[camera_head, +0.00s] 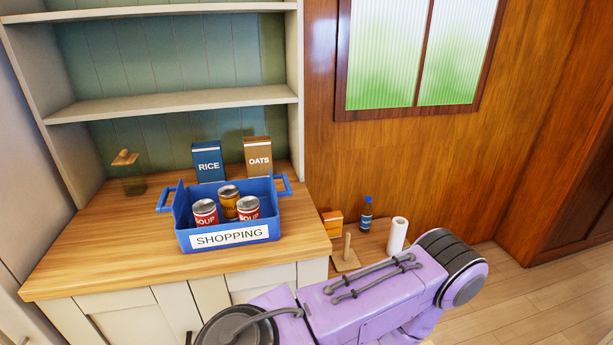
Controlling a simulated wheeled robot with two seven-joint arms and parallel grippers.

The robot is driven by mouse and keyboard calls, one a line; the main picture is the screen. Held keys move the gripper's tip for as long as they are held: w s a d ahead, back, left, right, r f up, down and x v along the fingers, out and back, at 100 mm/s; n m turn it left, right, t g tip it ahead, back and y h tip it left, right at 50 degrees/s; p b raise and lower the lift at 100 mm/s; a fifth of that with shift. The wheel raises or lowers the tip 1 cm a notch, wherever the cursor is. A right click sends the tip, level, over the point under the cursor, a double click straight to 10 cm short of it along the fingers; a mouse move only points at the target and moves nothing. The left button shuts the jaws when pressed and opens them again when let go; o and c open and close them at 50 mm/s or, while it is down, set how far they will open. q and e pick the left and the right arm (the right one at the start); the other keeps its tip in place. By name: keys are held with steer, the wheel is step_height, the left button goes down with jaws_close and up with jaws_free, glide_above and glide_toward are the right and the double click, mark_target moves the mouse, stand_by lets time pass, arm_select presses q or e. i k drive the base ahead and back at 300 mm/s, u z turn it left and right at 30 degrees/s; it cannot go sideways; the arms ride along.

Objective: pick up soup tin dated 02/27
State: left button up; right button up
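A blue basket labelled SHOPPING (276,213) stands on the wooden counter (90,260), its handles out at the sides. Three tins stand in it. A red soup tin (205,213) is at the left, and another red soup tin (248,210) is at the right. An orange-yellow tin (229,203) stands between them and a little behind, its label partly hidden. The tins' lower parts are hidden by the basket's front wall. No date can be read on any tin. Neither of my grippers is in view.
A blue RICE box (208,162) and a brown OATS box (257,157) stand behind the basket. A wooden-topped jar (127,172) is at the back left. A lower surface at right holds a blue bottle (366,215), an orange box (332,223) and a white roll (397,235). The counter's front left is clear.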

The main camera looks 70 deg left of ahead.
mark_target(204, 211)
steer(key=z, duration=0.65)
steer(key=k, duration=1.85)
steer(key=u, duration=1.8)
